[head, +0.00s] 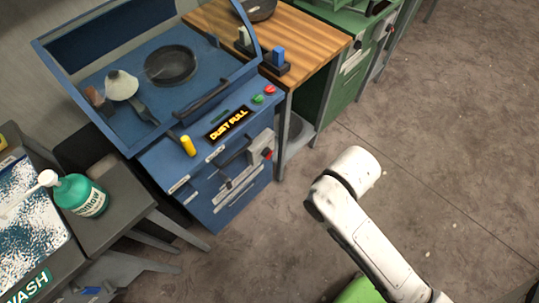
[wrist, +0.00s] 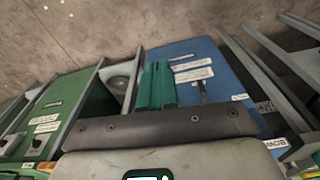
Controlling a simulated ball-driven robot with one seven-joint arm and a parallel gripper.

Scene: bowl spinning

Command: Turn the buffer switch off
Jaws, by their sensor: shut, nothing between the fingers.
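No label reading "buffer" can be read, so I cannot tell which control is the buffer switch. A grey switch box with a red part (head: 263,150) sits on the front right of the blue machine (head: 225,190). Another grey box with a red part (head: 389,29) is on the green cabinet (head: 350,75) at the back. My gripper (wrist: 156,85) shows in the wrist view as green fingers, shut and empty, in front of cabinet fronts. In the head view my white arm reaches over the floor right of the blue machine, and the fingers are hidden.
The blue machine has a lit "DUST FULL" display (head: 228,124), green and red buttons, and a yellow knob (head: 188,146). A wooden-topped table (head: 315,45) stands beside it. A green bottle (head: 80,195) stands at left. The floor (head: 440,150) at right is clear.

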